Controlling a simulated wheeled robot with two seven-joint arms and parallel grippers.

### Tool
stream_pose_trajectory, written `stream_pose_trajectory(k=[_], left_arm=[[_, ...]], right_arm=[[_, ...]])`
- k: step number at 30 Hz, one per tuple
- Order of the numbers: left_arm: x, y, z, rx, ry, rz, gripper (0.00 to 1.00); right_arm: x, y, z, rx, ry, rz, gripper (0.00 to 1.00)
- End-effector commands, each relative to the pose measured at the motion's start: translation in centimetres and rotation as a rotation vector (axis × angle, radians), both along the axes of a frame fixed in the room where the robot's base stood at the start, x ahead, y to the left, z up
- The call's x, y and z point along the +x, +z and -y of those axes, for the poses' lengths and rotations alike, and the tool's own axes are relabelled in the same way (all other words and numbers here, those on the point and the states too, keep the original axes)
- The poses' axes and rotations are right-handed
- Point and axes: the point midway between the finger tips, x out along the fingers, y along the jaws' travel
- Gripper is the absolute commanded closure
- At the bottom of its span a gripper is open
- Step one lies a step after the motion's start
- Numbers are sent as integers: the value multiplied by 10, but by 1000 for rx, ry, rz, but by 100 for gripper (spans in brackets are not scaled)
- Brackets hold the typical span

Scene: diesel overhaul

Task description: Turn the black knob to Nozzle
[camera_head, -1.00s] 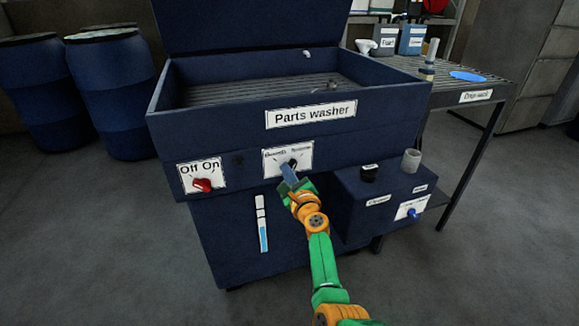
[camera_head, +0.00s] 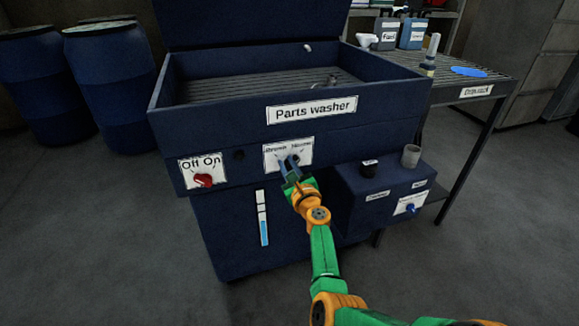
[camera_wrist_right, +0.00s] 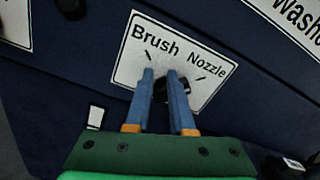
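The black knob (camera_wrist_right: 159,88) sits on a white label plate (camera_wrist_right: 206,88) reading Brush on the left and Nozzle on the right. The plate also shows on the washer's front in the head view (camera_head: 272,162). My right gripper (camera_head: 290,160) is right in front of the knob. In the wrist view its two blue fingers (camera_wrist_right: 160,73) stand apart, one to each side of the knob's visible part, and cover much of it. I cannot tell whether they touch it or where it points. My left gripper is not in view.
The parts washer (camera_head: 225,125) has a red Off/On knob (camera_head: 203,180) at left. A lower box (camera_head: 350,200) with a blue valve (camera_head: 410,208) juts out at right. A rack table (camera_head: 475,92) stands behind on the right. Blue drums (camera_head: 112,90) stand at left.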

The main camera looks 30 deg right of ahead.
Motion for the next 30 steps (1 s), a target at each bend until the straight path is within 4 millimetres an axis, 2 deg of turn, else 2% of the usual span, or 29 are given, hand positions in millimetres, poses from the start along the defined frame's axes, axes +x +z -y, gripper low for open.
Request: stream_pose_trajectory(k=[11, 15, 16, 18, 23, 30], left_arm=[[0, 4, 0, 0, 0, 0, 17], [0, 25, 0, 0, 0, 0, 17], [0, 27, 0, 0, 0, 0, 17], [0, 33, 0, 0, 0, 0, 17], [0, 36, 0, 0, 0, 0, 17], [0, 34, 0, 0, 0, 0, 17]], right_arm=[[-4, 1, 4, -2, -12, -1, 62], [-31, 3, -2, 0, -14, -7, 44], [-37, 2, -4, 1, -13, -7, 32], [-51, 3, -8, 0, -12, -7, 0], [-69, 0, -14, -1, -7, -3, 0], [-69, 0, -15, -1, -4, -1, 0]])
